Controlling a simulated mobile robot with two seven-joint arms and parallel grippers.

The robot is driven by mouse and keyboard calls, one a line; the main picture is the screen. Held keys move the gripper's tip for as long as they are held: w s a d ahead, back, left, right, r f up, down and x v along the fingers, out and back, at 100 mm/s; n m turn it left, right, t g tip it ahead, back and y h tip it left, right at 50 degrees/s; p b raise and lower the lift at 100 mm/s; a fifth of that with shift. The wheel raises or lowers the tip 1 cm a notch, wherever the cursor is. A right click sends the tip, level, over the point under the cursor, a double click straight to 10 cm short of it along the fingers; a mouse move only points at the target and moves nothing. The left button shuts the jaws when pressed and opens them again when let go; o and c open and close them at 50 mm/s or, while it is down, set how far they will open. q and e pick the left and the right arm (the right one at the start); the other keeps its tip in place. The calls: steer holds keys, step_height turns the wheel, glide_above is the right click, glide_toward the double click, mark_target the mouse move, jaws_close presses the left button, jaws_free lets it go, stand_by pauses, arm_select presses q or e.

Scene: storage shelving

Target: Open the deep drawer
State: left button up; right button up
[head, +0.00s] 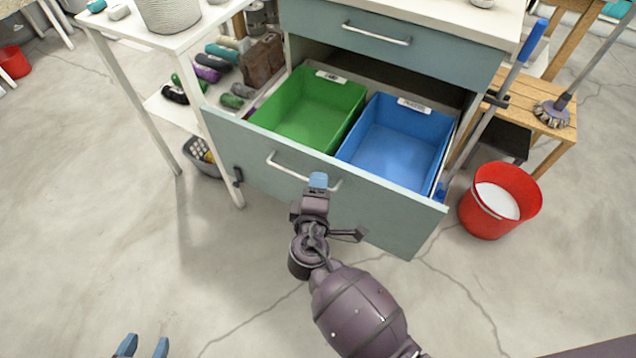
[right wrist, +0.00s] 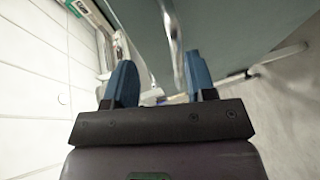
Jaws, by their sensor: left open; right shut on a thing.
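The deep drawer (head: 225,133) is the lower, grey-green drawer of the cabinet. It stands pulled well out, showing a green bin (head: 310,110) and a blue bin (head: 395,145) inside. Its silver bar handle (head: 287,171) runs across the front. My right gripper (head: 318,181) is shut on the handle near its right end. In the right wrist view the handle (right wrist: 172,35) passes between the blue fingers of that gripper (right wrist: 162,82). My left gripper (head: 141,347) is open and empty at the bottom left, over the floor and away from the drawer.
A closed shallow drawer (head: 370,38) is above. A white shelf table (head: 155,45) stands close on the left, with a grey basket (head: 200,165) below. A red bucket (head: 520,195) and a blue-handled pole (head: 530,42) are at right. Floor in front is clear.

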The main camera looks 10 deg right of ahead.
arm_select(q)
steer(key=shift+w+r, duration=0.15)
steer(key=shift+r, duration=0.5)
arm_select(e)
steer(key=shift+v, duration=2.5)
steer(key=shift+r, duration=0.15)
